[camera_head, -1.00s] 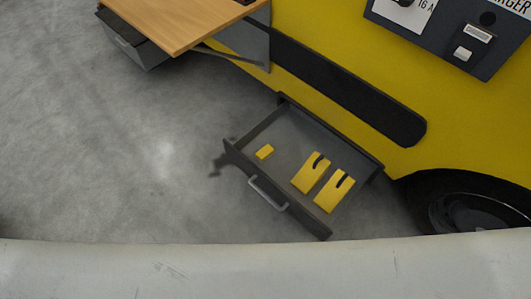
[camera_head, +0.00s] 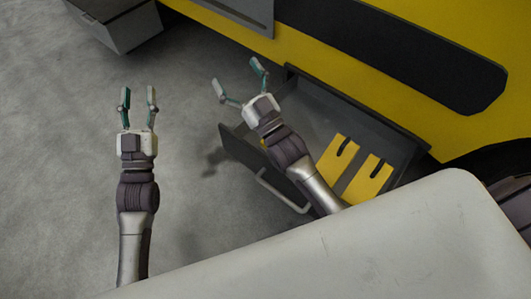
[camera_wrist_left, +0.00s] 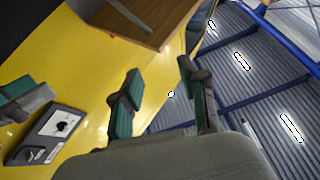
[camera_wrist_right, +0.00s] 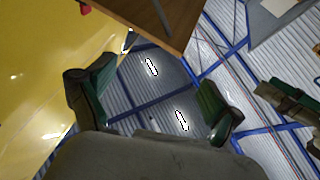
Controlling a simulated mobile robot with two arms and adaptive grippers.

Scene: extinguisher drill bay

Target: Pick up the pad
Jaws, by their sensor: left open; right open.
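In the head view a small yellow block (camera_head: 262,141), which may be the pad, lies in the open drawer. My right wrist hides almost all of it. Two larger flat yellow pieces (camera_head: 338,152) with dark notches lie further right in the drawer. My right gripper (camera_head: 238,78) is open and empty, above the drawer's left end and pointing up-left. My left gripper (camera_head: 138,96) is open and empty over the floor, left of the drawer. Both wrist views show spread fingers with nothing between them, and neither shows the drawer.
The grey drawer (camera_head: 232,146) has a front handle (camera_head: 283,193) and sits against the yellow vehicle body (camera_head: 420,30). A grey box (camera_head: 120,25) stands at the upper left. A wooden board (camera_wrist_left: 145,25) shows in the left wrist view. Bare floor lies left of the drawer.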

